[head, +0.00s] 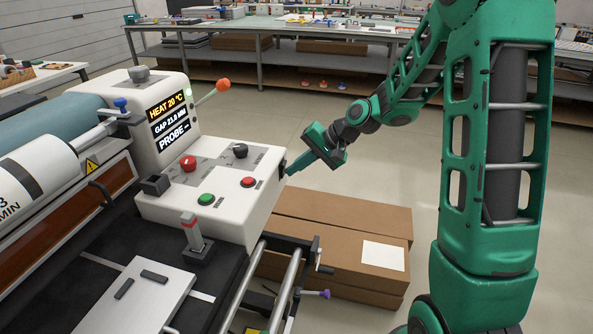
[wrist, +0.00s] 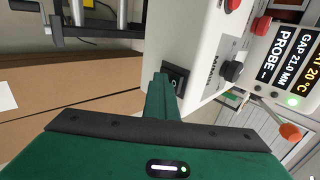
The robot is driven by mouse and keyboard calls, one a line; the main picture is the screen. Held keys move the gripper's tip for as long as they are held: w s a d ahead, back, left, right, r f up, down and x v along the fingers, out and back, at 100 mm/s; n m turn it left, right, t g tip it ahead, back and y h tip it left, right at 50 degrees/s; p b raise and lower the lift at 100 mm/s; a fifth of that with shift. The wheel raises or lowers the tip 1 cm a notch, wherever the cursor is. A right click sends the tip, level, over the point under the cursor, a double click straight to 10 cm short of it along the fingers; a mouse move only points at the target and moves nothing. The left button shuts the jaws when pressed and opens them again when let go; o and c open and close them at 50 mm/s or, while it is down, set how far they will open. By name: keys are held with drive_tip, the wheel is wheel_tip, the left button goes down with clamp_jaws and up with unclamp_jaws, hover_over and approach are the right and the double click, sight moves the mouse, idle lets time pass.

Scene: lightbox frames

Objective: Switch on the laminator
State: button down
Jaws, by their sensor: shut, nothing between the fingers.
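The laminator's white control box (head: 215,190) stands at left centre in the head view. Its display (head: 168,122) is lit and reads heat 20 °C, and a green lamp (head: 188,93) glows beside it. In the wrist view a black rocker switch (wrist: 177,77) sits on the box's side by a label that seems to read MAINS. My gripper (head: 288,172) is shut and empty at the right side of the box. In the wrist view its fingertips (wrist: 161,76) are right beside the switch and partly cover it. I cannot tell whether they touch it.
The box top carries a red knob (head: 188,162), a black knob (head: 240,151), a green button (head: 206,199) and a red button (head: 248,182). Cardboard boxes (head: 340,235) lie on the floor below my gripper. A long workbench (head: 270,45) stands behind, with open floor between.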

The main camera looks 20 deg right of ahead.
drive_tip(key=shift+r, duration=0.45)
drive_tip(key=s+d+f+v, duration=0.1)
drive_tip(key=v, duration=1.2)
drive_tip(key=shift+d+f, duration=0.3)
drive_tip(key=shift+f, duration=0.15)
